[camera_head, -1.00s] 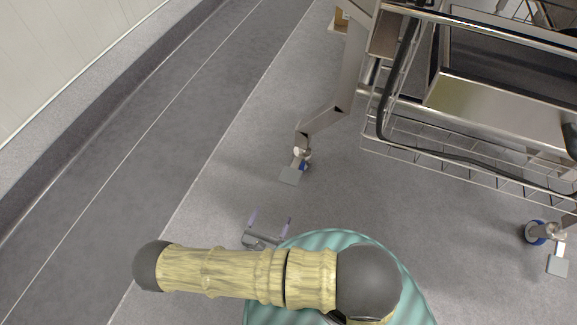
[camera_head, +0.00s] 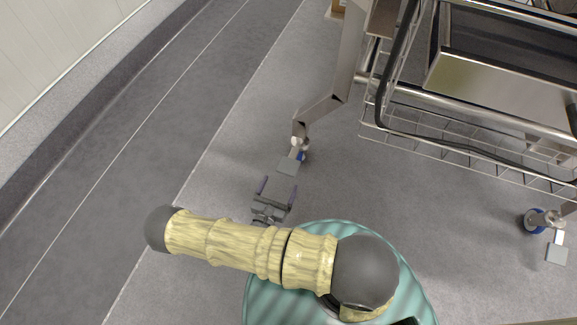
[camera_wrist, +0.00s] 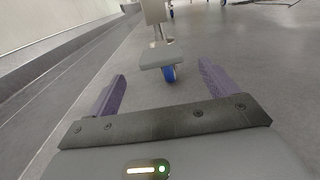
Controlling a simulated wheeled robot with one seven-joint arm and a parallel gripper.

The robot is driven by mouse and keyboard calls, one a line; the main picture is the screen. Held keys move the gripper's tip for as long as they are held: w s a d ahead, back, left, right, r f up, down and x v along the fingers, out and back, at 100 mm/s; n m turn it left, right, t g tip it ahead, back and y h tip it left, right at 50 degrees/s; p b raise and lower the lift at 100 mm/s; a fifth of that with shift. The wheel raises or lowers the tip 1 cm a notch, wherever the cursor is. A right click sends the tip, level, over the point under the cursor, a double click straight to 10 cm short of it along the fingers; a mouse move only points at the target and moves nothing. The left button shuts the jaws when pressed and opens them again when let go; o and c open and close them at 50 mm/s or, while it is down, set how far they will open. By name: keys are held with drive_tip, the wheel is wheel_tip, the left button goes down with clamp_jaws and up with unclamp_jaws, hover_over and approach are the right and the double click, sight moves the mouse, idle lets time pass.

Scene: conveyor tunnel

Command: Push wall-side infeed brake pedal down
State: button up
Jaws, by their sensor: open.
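The wall-side brake pedal (camera_head: 287,166) is a small flat grey plate at the foot of the steel leg, beside a caster with a blue wheel (camera_head: 299,155). In the wrist view the pedal (camera_wrist: 162,58) lies just ahead, centred between the fingers, with the blue wheel (camera_wrist: 169,74) under and behind it. My gripper (camera_head: 278,186) is open and empty, its two purple fingers pointing at the pedal. In the wrist view my gripper (camera_wrist: 160,85) shows a wide gap. I cannot tell whether it touches the pedal.
A steel cart frame with a wire basket (camera_head: 460,155) stands at the right. A second pedal (camera_head: 557,254) and caster (camera_head: 537,221) are at far right. A wall (camera_head: 50,50) runs along the left. The grey floor between is clear.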

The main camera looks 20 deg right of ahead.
sight(292, 158)
drive_tip(key=b+x, duration=0.2)
drive_tip(key=x, duration=0.6)
drive_tip(key=shift+w+d+f+b, duration=0.1)
drive_tip(key=shift+w+d+b, duration=0.05)
drive_tip(key=shift+w+b, duration=0.15)
drive_tip(key=shift+w+d, duration=0.2)
drive_tip(key=shift+d, duration=0.2)
drive_tip(key=shift+a, duration=0.2)
drive_tip(key=shift+c, duration=0.4)
